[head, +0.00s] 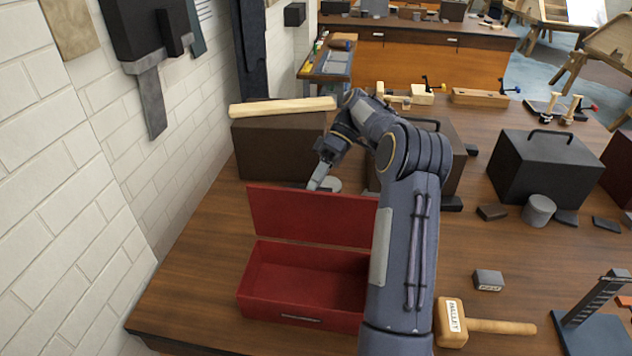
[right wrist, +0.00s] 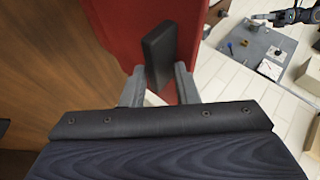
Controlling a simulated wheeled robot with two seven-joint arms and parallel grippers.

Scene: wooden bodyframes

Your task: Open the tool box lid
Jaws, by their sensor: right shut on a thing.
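The red tool box (head: 300,288) stands on the wooden bench with its inside showing empty. Its red lid (head: 310,218) is raised, standing up along the box's far side. My right arm reaches over the box and hides its right end. My right gripper (head: 318,184) is just behind the lid's upper edge. In the right wrist view the fingers of my right gripper (right wrist: 160,88) are on either side of a black handle (right wrist: 158,52) on the red lid (right wrist: 115,25), shut on it. My left gripper is not seen in the head view.
A brown box (head: 270,150) with a wooden strip (head: 283,107) on top stands behind the lid. A white brick wall (head: 60,220) runs along the left. A mallet (head: 485,326) and a small dark block (head: 488,280) lie right of my arm. The bench's front-left corner is clear.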

